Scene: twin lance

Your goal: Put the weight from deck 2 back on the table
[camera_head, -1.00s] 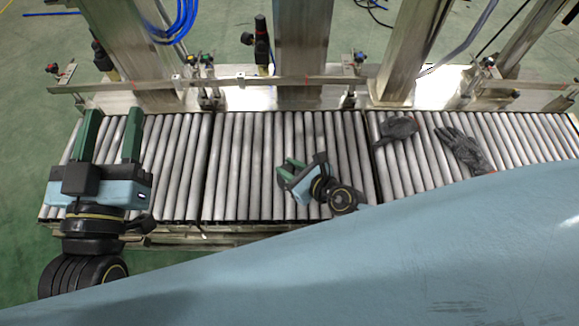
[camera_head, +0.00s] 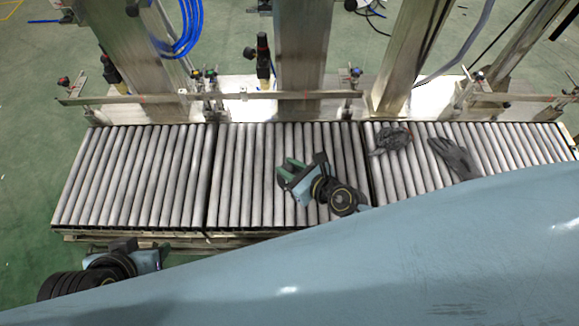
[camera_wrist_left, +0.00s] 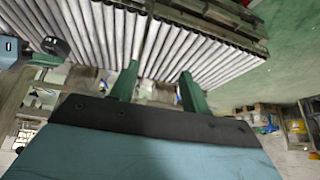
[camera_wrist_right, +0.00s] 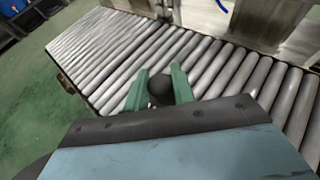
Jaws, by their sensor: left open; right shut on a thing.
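My right gripper (camera_head: 287,170) is over the middle section of the roller bed (camera_head: 235,175) in the head view. In the right wrist view its green fingers (camera_wrist_right: 160,78) are shut on a small dark rounded thing (camera_wrist_right: 160,90), which looks like the weight. Much of it is hidden by the fingers and gripper body, and I cannot make it out in the head view. My left gripper (camera_head: 125,246) is at the lower left, in front of the rollers, with its fingers hidden there. In the left wrist view its fingers (camera_wrist_left: 158,75) are open with nothing between them.
Two dark grey gloves (camera_head: 390,138) (camera_head: 452,157) lie on the right part of the rollers. Steel columns (camera_head: 300,60) and a rail (camera_head: 240,95) with small clamps stand along the back. The left section of rollers (camera_head: 130,180) is bare. Green floor lies beyond.

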